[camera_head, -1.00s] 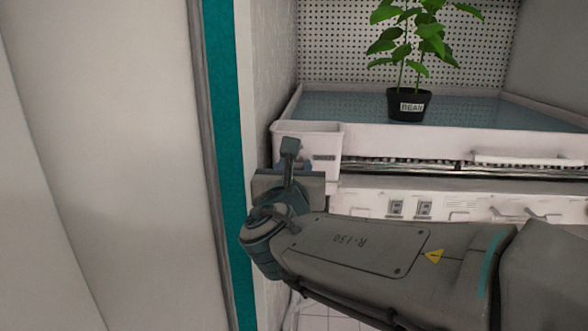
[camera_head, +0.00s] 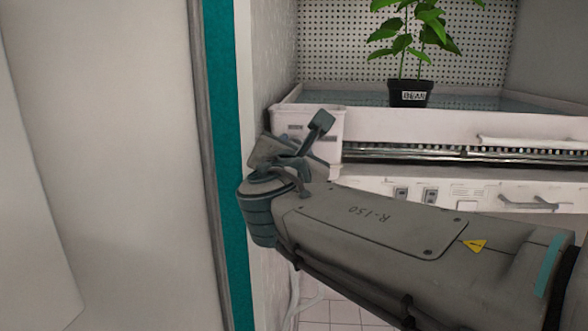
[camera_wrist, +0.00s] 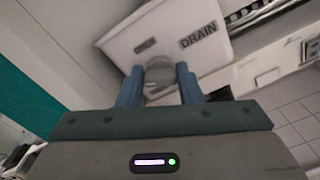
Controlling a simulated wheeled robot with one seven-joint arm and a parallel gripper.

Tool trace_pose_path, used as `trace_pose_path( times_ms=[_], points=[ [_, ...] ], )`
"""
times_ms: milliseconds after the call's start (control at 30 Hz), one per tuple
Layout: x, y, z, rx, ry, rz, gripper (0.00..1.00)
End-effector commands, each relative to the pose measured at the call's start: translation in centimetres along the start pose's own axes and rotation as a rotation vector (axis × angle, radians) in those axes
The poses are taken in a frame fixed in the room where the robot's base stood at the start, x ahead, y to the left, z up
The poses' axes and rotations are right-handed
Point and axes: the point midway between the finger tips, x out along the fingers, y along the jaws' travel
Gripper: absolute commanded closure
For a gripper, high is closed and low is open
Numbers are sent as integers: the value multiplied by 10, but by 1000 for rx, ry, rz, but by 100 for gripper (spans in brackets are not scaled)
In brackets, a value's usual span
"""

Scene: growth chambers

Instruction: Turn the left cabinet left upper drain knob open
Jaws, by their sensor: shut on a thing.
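The drain box (camera_wrist: 160,32), white and labelled DRAIN, fills the upper part of the wrist view. It also shows at the left corner of the cabinet in the head view (camera_head: 322,130). A grey round knob (camera_wrist: 159,76) sits on its lower front. My gripper (camera_wrist: 160,82) has its two blue fingers on either side of the knob, shut on it. The gripper looks tilted relative to the box.
A potted bean plant (camera_head: 410,93) stands on the cabinet's tray above. A teal strip (camera_head: 222,160) and a pale wall panel (camera_head: 110,150) stand close on the left of my wrist. Handles and switches line the cabinet front at the right. Tiled floor shows below.

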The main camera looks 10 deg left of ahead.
Motion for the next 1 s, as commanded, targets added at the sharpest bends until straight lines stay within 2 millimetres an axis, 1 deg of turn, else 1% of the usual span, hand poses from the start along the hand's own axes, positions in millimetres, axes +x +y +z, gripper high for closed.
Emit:
trace_pose_path(
  times_ms=[33, 700, 1000],
  points=[
    [0, -4, -6, 48, -2, -1, 91],
    [1, -6, -6, 683, -1, -1, 91],
    [0, -5, -5, 926, -1, -1, 91]
  ],
)
